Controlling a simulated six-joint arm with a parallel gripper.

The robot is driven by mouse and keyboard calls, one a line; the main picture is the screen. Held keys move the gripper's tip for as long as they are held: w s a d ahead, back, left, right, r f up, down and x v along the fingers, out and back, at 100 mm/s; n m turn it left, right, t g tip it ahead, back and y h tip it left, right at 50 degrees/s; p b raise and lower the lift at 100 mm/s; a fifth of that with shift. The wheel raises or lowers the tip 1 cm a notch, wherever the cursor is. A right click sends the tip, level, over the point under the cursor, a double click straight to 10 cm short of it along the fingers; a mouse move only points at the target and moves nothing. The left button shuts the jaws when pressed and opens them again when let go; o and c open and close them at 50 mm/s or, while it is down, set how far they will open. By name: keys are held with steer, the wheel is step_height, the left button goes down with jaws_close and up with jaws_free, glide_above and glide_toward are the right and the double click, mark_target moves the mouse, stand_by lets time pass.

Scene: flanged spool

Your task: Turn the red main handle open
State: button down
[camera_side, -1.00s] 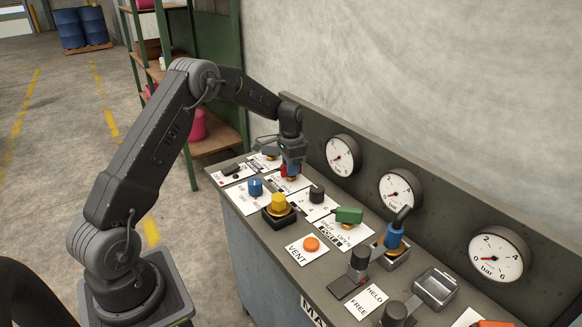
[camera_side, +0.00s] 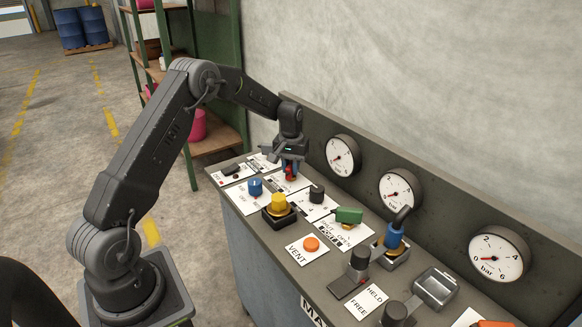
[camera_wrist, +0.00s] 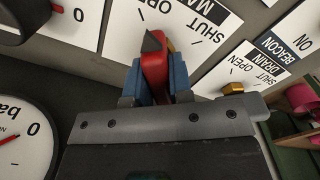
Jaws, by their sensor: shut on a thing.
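The red main handle (camera_wrist: 154,70) shows in the wrist view, standing over a white plate marked SHUT (camera_wrist: 205,25). My gripper (camera_wrist: 157,80) has its two blue fingers on either side of the handle and is shut on it. The handle's dark tip points up in the wrist view, away from the gripper body. In the side view my gripper (camera_side: 290,168) points down at the far left part of the panel, with a bit of red handle (camera_side: 291,177) showing between the fingers. The fingers hide much of the handle and its pivot.
The panel carries a blue knob (camera_side: 255,186), a yellow knob (camera_side: 279,202), a black knob (camera_side: 317,193), a green handle (camera_side: 348,215) and an orange button (camera_side: 311,244). Several gauges (camera_side: 342,156) line the upright back behind my gripper. A green shelf rack (camera_side: 190,150) stands beyond.

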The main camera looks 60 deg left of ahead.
mark_target(291, 163)
steer(key=shift+n, duration=0.6)
steer(key=c, duration=1)
jaws_free()
steer(key=shift+r, duration=0.15)
step_height(291, 163, up, 14)
steer(key=shift+f, duration=0.2)
